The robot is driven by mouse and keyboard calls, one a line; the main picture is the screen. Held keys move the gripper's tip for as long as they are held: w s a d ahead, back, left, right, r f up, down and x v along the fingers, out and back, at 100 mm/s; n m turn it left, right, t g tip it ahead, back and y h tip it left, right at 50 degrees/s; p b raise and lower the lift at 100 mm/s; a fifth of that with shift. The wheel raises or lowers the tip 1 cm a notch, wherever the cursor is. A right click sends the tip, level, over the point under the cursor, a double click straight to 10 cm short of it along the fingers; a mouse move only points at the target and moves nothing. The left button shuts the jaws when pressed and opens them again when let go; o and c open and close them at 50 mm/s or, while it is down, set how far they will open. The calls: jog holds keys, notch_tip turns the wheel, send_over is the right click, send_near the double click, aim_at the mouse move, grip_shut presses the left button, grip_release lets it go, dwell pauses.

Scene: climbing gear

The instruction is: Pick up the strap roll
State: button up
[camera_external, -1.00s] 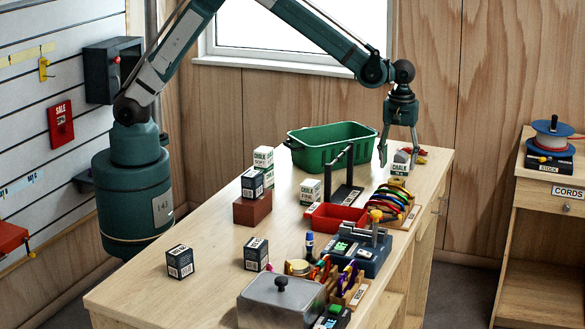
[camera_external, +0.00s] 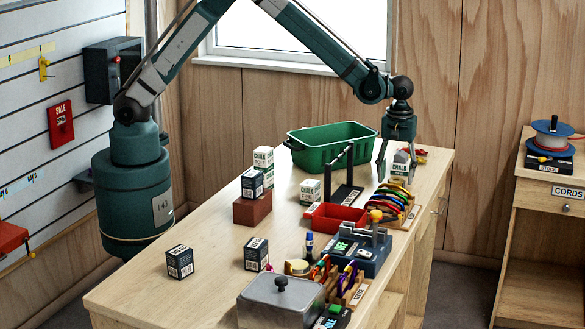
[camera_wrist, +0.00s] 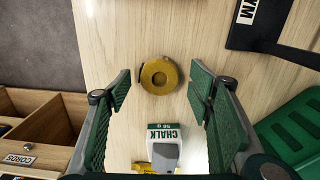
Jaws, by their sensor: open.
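The strap roll (camera_wrist: 158,76) is a flat yellow ring with a small hole. In the wrist view it lies on the wooden bench, centred between my open fingers. In the external view, part of the strap roll (camera_external: 399,181) shows between my fingertips, beside the coloured slings. My gripper (camera_external: 396,180) points down over it, with one finger on each side; the fingers also show in the wrist view (camera_wrist: 161,88). The gap between them holds nothing gripped. I cannot tell the exact height of the fingertips above the bench.
A chalk box (camera_wrist: 165,140) stands close behind the roll, near my fingers. A rack of coloured slings (camera_external: 392,203) is just in front. The green tub (camera_external: 330,150) and a black stand (camera_external: 345,190) are to the left. The bench's right edge is close.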

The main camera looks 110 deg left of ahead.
jog(key=shift+f, duration=0.8)
jog(key=c, duration=1)
